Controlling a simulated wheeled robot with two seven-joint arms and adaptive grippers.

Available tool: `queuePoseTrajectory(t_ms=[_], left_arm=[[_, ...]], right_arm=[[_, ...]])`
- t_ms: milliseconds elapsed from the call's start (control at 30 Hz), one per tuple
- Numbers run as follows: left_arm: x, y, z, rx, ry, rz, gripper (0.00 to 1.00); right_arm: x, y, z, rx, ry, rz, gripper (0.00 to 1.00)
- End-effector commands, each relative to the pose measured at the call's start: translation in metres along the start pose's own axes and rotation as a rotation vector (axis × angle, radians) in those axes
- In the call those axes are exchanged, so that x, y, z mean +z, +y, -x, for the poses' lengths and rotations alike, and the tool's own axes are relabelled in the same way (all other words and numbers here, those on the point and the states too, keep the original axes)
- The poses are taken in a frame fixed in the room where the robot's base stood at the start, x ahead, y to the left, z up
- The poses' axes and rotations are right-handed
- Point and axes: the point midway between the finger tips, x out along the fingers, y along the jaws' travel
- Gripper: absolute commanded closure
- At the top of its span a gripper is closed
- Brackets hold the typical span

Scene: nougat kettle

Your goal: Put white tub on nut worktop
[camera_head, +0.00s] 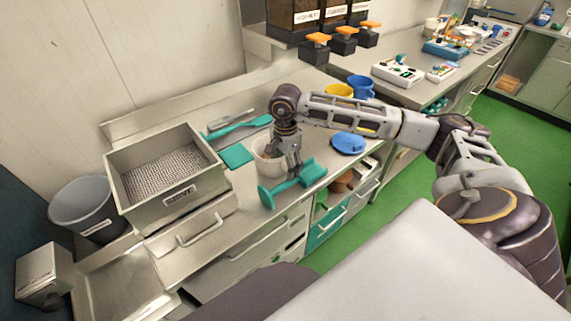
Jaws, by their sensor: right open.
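The white tub (266,167) stands upright on the steel worktop (238,190), with something brownish inside it. My right gripper (290,166) points down at the tub's right side and covers part of its rim. Its jaws are open. I cannot tell whether the fingers touch the tub or straddle its wall. My left gripper is out of view. No label in view tells me which surface is the nut worktop.
A teal tool (293,184) lies close to the tub on the front right. A sieve box (165,172) stands to the left, and a blue lid (348,143) lies to the right. Yellow (339,91) and blue cups (361,86) stand behind my right arm, below orange-topped dispensers (318,44).

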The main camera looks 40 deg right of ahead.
Motion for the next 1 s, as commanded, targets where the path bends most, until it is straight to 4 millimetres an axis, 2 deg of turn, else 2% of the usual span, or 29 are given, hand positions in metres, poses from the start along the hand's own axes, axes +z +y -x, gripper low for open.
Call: queuePoseTrajectory(t_ms=[167,367,700,1000], left_arm=[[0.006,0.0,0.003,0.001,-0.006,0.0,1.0],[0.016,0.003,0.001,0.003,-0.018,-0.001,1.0],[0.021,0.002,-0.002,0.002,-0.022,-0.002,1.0],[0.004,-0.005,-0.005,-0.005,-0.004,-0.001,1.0]], right_arm=[[0.0,0.0,0.002,0.0,0.0,0.0,0.35],[0.0,-0.001,0.019,-0.002,0.0,0.001,0.35],[0.0,-0.001,0.069,-0.003,0.0,0.0,0.35],[0.0,-0.001,0.109,-0.003,0.0,0.0,0.35]])
